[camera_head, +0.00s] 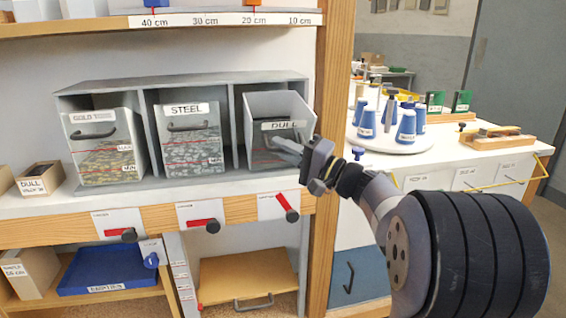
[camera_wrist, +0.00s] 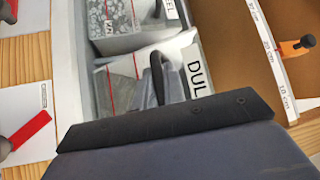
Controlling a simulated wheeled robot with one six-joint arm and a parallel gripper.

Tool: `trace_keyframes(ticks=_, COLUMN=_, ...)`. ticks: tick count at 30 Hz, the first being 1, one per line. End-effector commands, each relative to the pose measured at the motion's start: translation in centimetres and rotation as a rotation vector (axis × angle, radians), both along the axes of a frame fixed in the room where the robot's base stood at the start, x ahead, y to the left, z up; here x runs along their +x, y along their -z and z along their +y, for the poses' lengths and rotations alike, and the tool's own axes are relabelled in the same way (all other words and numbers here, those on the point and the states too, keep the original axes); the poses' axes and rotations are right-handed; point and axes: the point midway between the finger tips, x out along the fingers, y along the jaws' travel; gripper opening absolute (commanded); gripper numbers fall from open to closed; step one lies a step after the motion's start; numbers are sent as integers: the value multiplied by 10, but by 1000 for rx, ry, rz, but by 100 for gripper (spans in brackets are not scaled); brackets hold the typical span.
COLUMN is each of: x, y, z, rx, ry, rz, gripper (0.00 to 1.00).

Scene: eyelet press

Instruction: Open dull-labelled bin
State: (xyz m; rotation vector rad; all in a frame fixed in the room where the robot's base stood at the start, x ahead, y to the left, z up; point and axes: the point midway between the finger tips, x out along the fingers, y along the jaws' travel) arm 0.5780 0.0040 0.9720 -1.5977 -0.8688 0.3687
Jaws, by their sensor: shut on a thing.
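The dull-labelled bin (camera_head: 262,106) is the rightmost of three clear-fronted bins in a grey rack. Its front stands out from the rack and looks tilted, with the pale inside showing at the top. Its "DULL" label shows in the wrist view (camera_wrist: 198,72), beside the dark bin handle (camera_wrist: 157,76). My gripper (camera_head: 299,148) is at the bin's front, shut on the handle. The gripper covers the lower right of the front in the head view.
The gold bin (camera_head: 104,158) and steel bin (camera_head: 188,160) stand to the left in the rack. A wooden post (camera_head: 330,110) rises just right of the rack. Red-handled levers (camera_head: 288,205) sit on the shelf edge below. A ruler-edged shelf (camera_head: 225,20) runs above.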

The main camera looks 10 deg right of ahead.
Motion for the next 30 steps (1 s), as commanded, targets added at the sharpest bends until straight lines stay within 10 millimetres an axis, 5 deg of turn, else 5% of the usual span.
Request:
trace_keyframes(ticks=29, x=-8, y=10, z=0, rx=0, ry=0, rz=-89, gripper=0)
trace_keyframes(ticks=30, x=-8, y=10, z=0, rx=0, ry=0, rz=-89, gripper=14)
